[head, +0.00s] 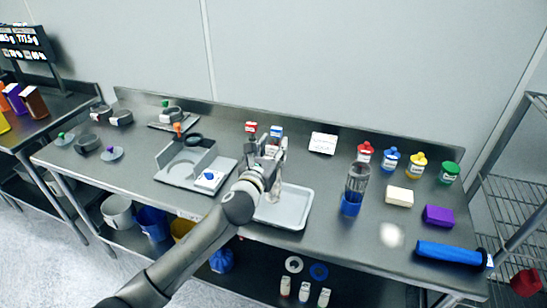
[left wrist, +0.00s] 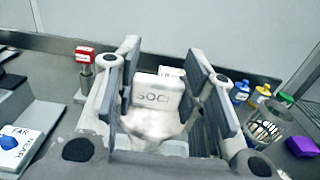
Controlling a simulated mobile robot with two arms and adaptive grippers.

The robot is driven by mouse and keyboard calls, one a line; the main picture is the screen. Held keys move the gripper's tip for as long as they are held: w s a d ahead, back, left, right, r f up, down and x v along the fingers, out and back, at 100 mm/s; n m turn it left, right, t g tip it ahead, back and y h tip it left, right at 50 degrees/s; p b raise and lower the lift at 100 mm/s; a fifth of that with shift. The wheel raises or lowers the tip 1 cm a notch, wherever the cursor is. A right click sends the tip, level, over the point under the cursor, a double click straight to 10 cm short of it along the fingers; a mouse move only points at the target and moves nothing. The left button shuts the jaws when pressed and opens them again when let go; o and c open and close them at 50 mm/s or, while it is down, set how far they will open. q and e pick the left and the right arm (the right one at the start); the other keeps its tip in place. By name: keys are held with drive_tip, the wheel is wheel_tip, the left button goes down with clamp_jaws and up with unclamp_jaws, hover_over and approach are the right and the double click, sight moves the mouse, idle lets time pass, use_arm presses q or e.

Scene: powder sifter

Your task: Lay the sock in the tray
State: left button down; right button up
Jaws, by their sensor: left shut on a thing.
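My left gripper (head: 271,150) is over the back part of the pale tray (head: 287,215) on the bench. In the left wrist view, the white sock (left wrist: 158,98) with grey lettering is between the two fingers of my left gripper (left wrist: 165,75), which is shut on it. In the head view the sock is mostly hidden by the gripper and arm. The tray's front part looks empty; its back left is hidden behind my arm. My right gripper is not in view.
A grey fixture (head: 180,168) with a labelled box stands left of the tray. A clear bottle with a blue base (head: 351,201) stands to the right. Farther right are several capped jars, a purple box (head: 438,215) and a blue roll (head: 448,254).

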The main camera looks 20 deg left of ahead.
use_arm(q)
drive_tip(key=shift+w+f, duration=0.4)
drive_tip(key=shift+f, duration=0.05)
wheel_tip(320, 180, down, 3)
drive_tip(key=shift+r, duration=0.1)
drive_tip(key=shift+f, duration=0.3)
drive_tip(key=c, duration=0.9)
unclamp_jaws()
drive_tip(key=shift+r, duration=0.1)
